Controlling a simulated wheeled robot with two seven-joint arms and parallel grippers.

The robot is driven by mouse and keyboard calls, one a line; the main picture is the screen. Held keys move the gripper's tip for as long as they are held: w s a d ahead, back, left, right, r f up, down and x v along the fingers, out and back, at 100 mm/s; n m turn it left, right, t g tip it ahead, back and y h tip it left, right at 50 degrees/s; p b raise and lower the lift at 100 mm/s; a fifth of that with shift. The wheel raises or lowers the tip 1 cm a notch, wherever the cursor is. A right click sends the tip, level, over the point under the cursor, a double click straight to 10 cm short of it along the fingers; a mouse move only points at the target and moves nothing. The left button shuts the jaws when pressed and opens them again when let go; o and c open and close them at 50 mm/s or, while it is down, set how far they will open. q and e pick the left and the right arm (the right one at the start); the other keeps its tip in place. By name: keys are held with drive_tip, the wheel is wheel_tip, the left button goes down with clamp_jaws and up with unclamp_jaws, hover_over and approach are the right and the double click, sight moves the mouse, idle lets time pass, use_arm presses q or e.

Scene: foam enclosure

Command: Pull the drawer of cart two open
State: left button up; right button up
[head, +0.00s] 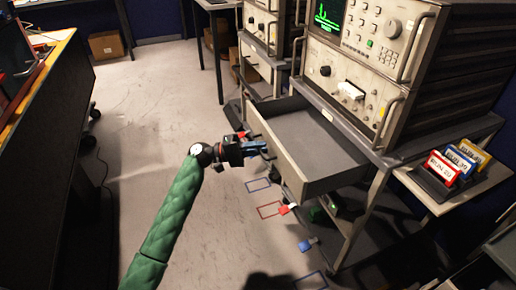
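The grey drawer (311,140) of the cart carrying the green-screened instrument stands well out from under the cart's top. Its visible inside is empty. My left gripper (262,147), at the end of a green-sleeved arm, is at the middle of the drawer's front panel (282,165), where the handle is. Its blue fingertips reach the handle area, but the handle is mostly hidden behind them. I cannot tell whether the fingers are closed on it. My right gripper is not in view.
The instrument stack (370,60) stands on the cart above the drawer. A rack of coloured binders (452,165) sits on a side shelf at right. Coloured outlines and small blocks lie on the floor below the drawer. A dark bench (50,140) stands at left; the floor between is clear.

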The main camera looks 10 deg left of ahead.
use_arm(q)
drive_tip(key=v, duration=0.7)
drive_tip(key=shift+a+f, duration=0.15)
drive_tip(key=shift+a, duration=0.2)
drive_tip(key=shift+s, duration=0.15)
